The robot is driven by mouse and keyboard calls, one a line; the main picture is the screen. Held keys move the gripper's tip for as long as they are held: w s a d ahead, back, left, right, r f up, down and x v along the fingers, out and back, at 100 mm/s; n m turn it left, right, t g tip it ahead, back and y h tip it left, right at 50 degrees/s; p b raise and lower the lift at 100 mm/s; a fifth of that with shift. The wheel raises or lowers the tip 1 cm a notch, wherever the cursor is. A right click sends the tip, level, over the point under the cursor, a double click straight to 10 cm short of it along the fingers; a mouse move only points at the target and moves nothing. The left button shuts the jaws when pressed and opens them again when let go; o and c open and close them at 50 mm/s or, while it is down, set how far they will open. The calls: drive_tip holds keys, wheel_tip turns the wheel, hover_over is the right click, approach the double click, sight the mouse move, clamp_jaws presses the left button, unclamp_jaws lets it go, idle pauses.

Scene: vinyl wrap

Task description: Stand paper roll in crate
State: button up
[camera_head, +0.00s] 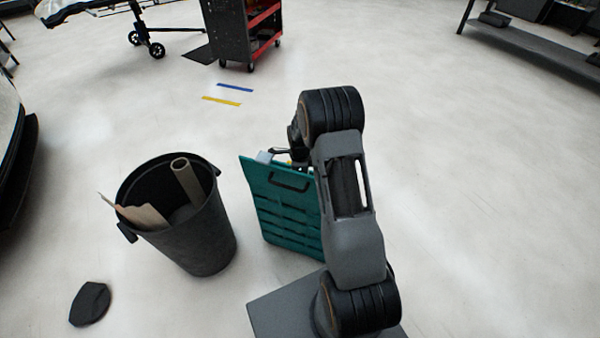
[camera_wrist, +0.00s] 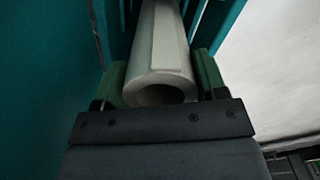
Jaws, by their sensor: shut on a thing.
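A whitish paper roll (camera_wrist: 162,50) fills the middle of the wrist view, its hollow round end facing the camera. My gripper (camera_wrist: 160,82) is shut on it, with one green finger on each side. Teal walls of the crate (camera_wrist: 35,80) show left of the roll and behind it, so the roll is at or inside the crate; its far end is out of sight. In the head view the teal crate (camera_head: 280,208) stands on the floor, partly behind my arm. My gripper is mostly hidden there, near the crate's top.
A black bin (camera_head: 195,240) with a brown tube (camera_head: 186,180) and cardboard stands left of the crate. A dark flat piece (camera_head: 90,304) lies on the floor. A red and black tool cart (camera_head: 242,35) stands at the back. Floor on the right is clear.

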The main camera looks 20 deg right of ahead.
drive_tip(key=o, duration=1.4)
drive_tip(key=shift+o, duration=0.2)
drive_tip(key=s+a+r+n+p, duration=0.2)
drive_tip(key=r+n+p, duration=0.15)
drive_tip(key=r, duration=0.65)
drive_tip(key=s+a+r+n+t+p, duration=0.1)
drive_tip(key=s+a+r+n+p, duration=0.2)
drive_tip(key=r, duration=0.8)
drive_tip(key=s+r+n+p, duration=0.2)
drive_tip(key=r+p, duration=0.2)
drive_tip(key=r, duration=0.6)
drive_tip(key=s+a+r+n+t+p, duration=0.1)
drive_tip(key=s+a+r+n+p, duration=0.2)
drive_tip(key=s+r+n, duration=0.3)
drive_tip(key=s+a+r+n+t+p, duration=0.1)
drive_tip(key=s+a+r+n+p, duration=0.2)
drive_tip(key=s+r+n+p, duration=0.3)
drive_tip(key=s+r+n, duration=0.1)
drive_tip(key=s+n, duration=0.1)
drive_tip(key=s, duration=0.1)
drive_tip(key=shift+r+n+t, duration=0.15)
drive_tip(key=shift+n+t, duration=0.15)
drive_tip(key=shift+n, duration=0.05)
